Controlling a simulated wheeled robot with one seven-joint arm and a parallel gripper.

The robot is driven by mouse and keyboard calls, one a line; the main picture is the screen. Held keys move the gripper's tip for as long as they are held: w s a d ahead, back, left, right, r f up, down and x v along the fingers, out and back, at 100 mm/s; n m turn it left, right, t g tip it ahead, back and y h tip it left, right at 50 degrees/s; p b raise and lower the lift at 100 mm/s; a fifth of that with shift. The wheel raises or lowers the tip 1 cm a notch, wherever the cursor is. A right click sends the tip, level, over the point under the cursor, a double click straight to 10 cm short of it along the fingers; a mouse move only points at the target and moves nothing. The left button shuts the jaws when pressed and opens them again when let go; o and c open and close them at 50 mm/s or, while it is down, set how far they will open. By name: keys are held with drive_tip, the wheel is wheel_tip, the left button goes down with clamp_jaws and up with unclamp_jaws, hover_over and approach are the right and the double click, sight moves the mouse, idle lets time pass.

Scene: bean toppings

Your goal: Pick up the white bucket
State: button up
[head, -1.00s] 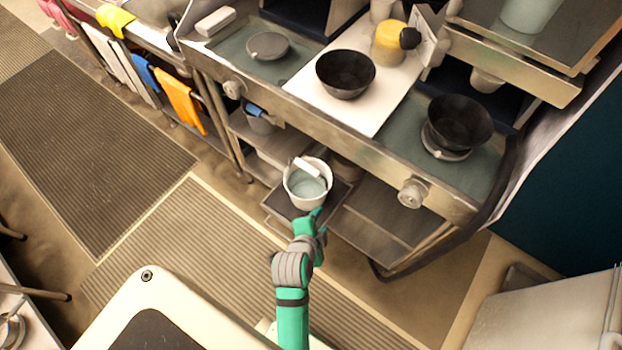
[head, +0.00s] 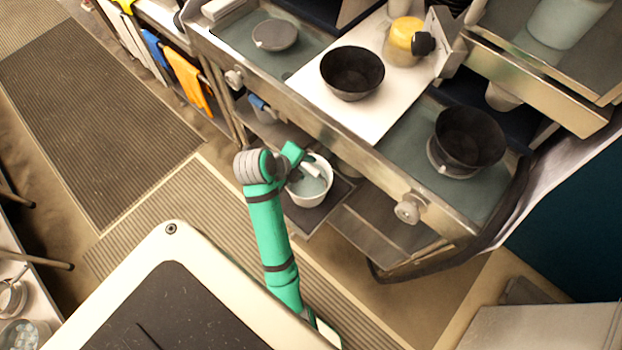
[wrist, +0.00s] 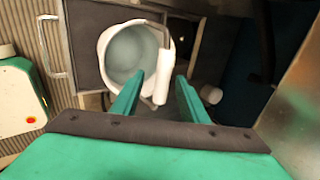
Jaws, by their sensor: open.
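The white bucket (head: 309,194) stands upright on a dark low shelf under the counter in the head view. In the wrist view the bucket (wrist: 107,46) shows from above, with a pale grey-blue inside and a white handle grip (wrist: 162,77) at its right side. My gripper (wrist: 160,82) is open there, its two green fingers pointing at the bucket. The handle grip lies between the fingertips in the picture; I cannot tell whether they touch it. In the head view my green arm reaches beside the bucket and hides part of its left side.
The counter above holds a black bowl (head: 352,73) on a white board (head: 372,118), another dark bowl (head: 468,137) and a yellow jar (head: 405,42). The counter's front edge with its knob (head: 410,208) overhangs the shelf. Striped mats cover the floor at left.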

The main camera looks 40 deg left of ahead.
drive_tip(key=x, duration=0.7)
drive_tip(key=shift+w+a, duration=0.15)
drive_tip(key=shift+w, duration=0.05)
drive_tip(key=shift+r, duration=0.1)
clamp_jaws()
drive_tip(key=shift+r, duration=0.1)
